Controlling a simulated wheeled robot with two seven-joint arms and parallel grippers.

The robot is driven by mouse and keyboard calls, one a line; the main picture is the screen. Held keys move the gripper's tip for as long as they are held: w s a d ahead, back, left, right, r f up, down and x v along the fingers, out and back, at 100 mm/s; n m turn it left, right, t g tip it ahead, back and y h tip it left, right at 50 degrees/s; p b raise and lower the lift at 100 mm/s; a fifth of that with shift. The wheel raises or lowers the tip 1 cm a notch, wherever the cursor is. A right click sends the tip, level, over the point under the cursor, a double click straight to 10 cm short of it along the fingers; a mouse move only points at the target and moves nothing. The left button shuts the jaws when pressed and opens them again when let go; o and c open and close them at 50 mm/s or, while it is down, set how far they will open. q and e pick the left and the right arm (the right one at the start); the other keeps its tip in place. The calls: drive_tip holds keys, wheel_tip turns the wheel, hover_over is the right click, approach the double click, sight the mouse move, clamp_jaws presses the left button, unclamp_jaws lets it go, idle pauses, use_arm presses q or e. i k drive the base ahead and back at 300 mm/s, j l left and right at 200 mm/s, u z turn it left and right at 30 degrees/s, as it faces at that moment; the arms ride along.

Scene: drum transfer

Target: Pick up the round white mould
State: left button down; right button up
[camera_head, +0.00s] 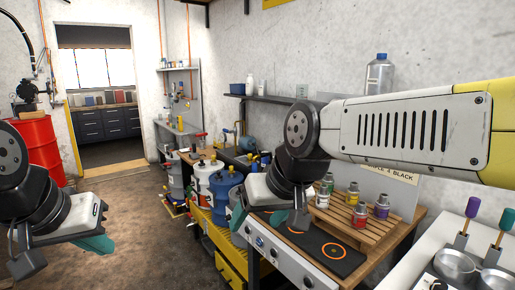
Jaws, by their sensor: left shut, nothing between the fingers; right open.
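I cannot make out a round white mould in the head view. My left gripper (62,254) is at the lower left, above the bare floor, shut with nothing between its fingers. My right gripper (268,217) is open and empty, in front of the workbench near the drums and the dark mat. My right arm and gripper hide part of the bench and the wall behind.
A bench holds a black mat (333,254) with orange rings and a wooden rack (345,222) with several small cans. Blue drum (222,190) and other drums stand left of it. A white counter (390,268) with metal pans (458,265) is at right. A red barrel (40,145) stands at left.

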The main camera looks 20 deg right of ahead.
sight(323, 197)
drive_tip(key=z, duration=1.25)
drive_tip(key=i+j, duration=0.35)
drive_tip(key=i, duration=0.15)
drive_tip(key=i+j, duration=0.35)
drive_tip(key=i, duration=0.15)
